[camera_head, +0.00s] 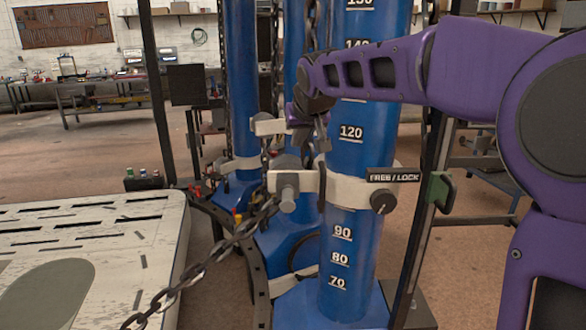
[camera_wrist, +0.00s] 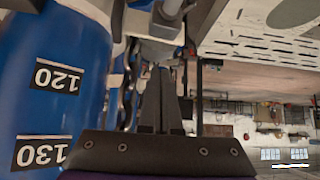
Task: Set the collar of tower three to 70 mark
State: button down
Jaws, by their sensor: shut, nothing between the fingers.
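The nearest blue tower (camera_head: 350,240) carries a white scale, with 120 above its collar and 90, 80 and 70 below. Its off-white collar (camera_head: 345,190) sits between the 90 and 120 marks. A FREE/LOCK plate (camera_head: 394,177) and a dark knob (camera_head: 384,202) are on the collar's right. A grey handle (camera_head: 287,190) is on its left. I cannot read a tower number. My gripper (camera_head: 322,138) is beside the tower's left edge, above the collar, near the 120 mark. In the wrist view its fingers (camera_wrist: 160,98) are together and empty, beside the blue tower (camera_wrist: 50,95).
Two more blue towers (camera_head: 240,90) (camera_head: 303,55) stand behind, with collars. A chain (camera_head: 215,257) runs down left from the handle side. A white slotted table (camera_head: 90,235) fills the lower left. A dark post with a green bracket (camera_head: 440,190) stands close at right.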

send_over(290, 175)
jog(key=s, duration=0.3)
jog(key=f, duration=0.6)
jog(key=shift+s+d+f, duration=0.1)
jog(key=shift+d+f, duration=0.05)
jog(key=shift+d, duration=0.2)
jog(key=f, duration=0.2)
jog(key=shift+w+f, duration=0.25)
jog(key=shift+f, duration=0.85)
jog(key=shift+f, duration=0.1)
